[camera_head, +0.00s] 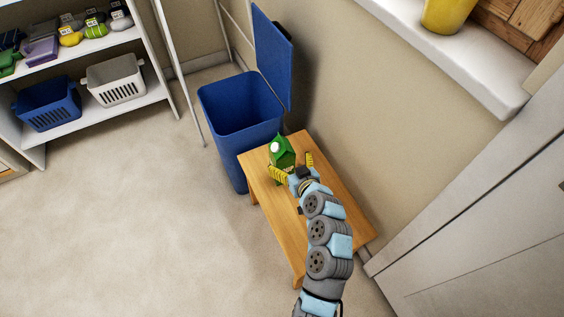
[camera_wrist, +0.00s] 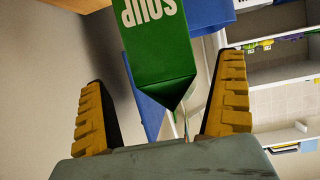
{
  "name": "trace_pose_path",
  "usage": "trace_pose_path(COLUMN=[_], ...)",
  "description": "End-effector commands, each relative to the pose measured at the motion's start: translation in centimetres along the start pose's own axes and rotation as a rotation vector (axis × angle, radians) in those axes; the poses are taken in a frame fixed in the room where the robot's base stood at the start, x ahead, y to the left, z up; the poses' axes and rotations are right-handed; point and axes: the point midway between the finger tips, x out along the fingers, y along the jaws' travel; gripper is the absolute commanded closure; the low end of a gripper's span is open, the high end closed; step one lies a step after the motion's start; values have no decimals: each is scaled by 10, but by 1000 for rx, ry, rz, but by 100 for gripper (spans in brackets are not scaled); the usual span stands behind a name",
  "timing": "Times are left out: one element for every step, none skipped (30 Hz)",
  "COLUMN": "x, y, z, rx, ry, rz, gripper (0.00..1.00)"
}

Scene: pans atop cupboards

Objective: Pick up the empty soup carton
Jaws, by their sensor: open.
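The soup carton (camera_head: 282,152) is green with a gabled top and a white round cap. It stands at the far end of the small wooden table (camera_head: 335,208). In the wrist view the green carton (camera_wrist: 160,50) shows white "SOUP" lettering and lies between and beyond the two yellow fingers. My gripper (camera_head: 291,168) is open, with one finger on each side of the carton in the head view. The wrist view shows a gap between each finger of my gripper (camera_wrist: 165,110) and the carton. The carton's far side is hidden.
A blue bin (camera_head: 240,105) with its lid raised stands just beyond the table. A shelf (camera_head: 120,110) at the upper left holds a blue basket (camera_head: 47,103), a white basket (camera_head: 114,80) and several small items. A wall runs along the table's right side. The floor at left is clear.

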Motion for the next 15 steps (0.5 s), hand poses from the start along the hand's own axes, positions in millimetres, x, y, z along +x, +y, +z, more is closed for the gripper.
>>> trace_pose_path(x=[2,3,4,5,6,8,10,12,16,19,22,27,31,35,40], y=[0,0,-1,-1,-1,-1,-2,-2,-2,-3,-3,-3,-3,-3,-3], z=[1,1,1,1,0,0,0,0,0,0,-1,-2,-3,-4,-5], rx=[0,0,1,1,1,1,1,1,1,1,1,0,0,0,0], ry=[-1,-1,-1,-1,-1,0,0,0,0,0,0,2,2,3,3], rz=[-1,-1,-1,-1,-1,-2,-2,-3,-3,-3,-3,-3,-3,-3,-2], gripper=[0,0,0,0,0,0,0,0,0,0,0,0,0,0,0])
